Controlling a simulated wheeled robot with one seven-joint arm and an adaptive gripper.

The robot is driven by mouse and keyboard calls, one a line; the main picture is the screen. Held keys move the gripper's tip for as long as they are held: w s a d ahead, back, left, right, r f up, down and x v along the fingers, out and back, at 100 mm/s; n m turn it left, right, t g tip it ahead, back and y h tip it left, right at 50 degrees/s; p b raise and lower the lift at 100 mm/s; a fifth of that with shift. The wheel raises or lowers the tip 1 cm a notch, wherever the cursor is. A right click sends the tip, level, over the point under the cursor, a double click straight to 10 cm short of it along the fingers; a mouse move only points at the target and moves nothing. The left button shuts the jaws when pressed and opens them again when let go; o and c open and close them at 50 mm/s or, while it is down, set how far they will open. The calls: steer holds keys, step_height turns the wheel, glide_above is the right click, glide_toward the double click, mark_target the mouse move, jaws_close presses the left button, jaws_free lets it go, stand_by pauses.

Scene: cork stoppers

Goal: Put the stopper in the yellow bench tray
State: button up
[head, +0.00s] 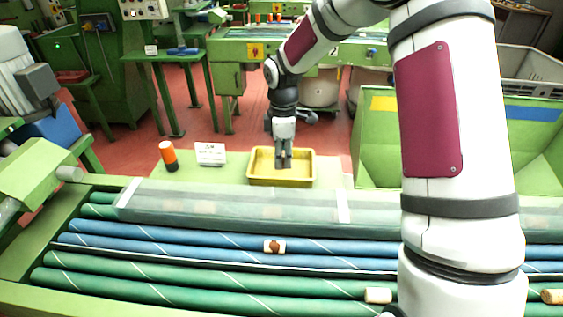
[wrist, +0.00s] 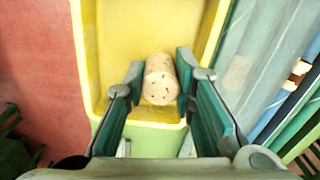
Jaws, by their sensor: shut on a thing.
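The yellow bench tray (head: 264,180) stands on the green bench beyond the rollers in the head view. It also shows in the wrist view (wrist: 110,20), below my gripper. My gripper (head: 284,163) points down over the tray in the head view. In the wrist view my gripper (wrist: 160,85) is shut on a speckled cork stopper (wrist: 160,80), with a green finger on each side of it. The stopper appears over the tray's interior, near one end wall. I cannot tell whether it touches the tray floor. In the head view the held stopper is not clearly visible.
An orange and black cylinder (head: 168,155) and a small white sign (head: 210,154) stand left of the tray. Other corks lie on the blue and green rollers (head: 160,291), one mid-roller (head: 274,246), one further right (head: 378,295). A green bin (head: 375,150) stands right of the tray.

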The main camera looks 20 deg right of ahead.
mark_target(282, 172)
steer(key=shift+w+d+f, duration=0.1)
steer(key=shift+w+d, duration=0.05)
steer(key=shift+w, duration=0.75)
steer(key=shift+f, duration=1.75)
steer(key=shift+f, duration=0.2)
steer(key=o, duration=0.7)
steer(key=shift+r, duration=0.15)
